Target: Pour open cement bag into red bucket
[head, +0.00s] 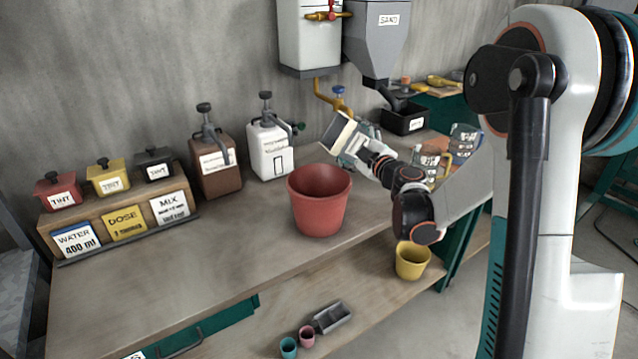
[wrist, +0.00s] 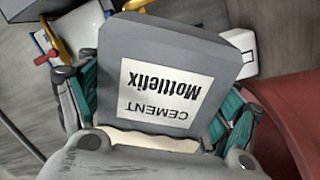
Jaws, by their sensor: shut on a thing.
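My gripper (head: 357,143) is shut on the grey cement bag (head: 340,130), with its teal fingers on both sides of it. The bag is held tilted above the table, just behind and above the right rim of the red bucket (head: 318,205). In the wrist view the bag (wrist: 185,50) shows a white label reading "CEMENT Mottlefix" upside down, with a pale band along its lower edge. The red bucket (wrist: 290,125) is partly visible at the right there. The bucket stands upright on the table; I see no cement in its visible inside.
A brown canister (head: 215,170) and a white canister (head: 270,150) with pumps stand behind the bucket. The sand hopper (head: 378,35) hangs above a black tray (head: 403,119). Clear jugs (head: 430,165) stand right of my wrist. The tabletop (head: 190,260) left of the bucket is clear.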

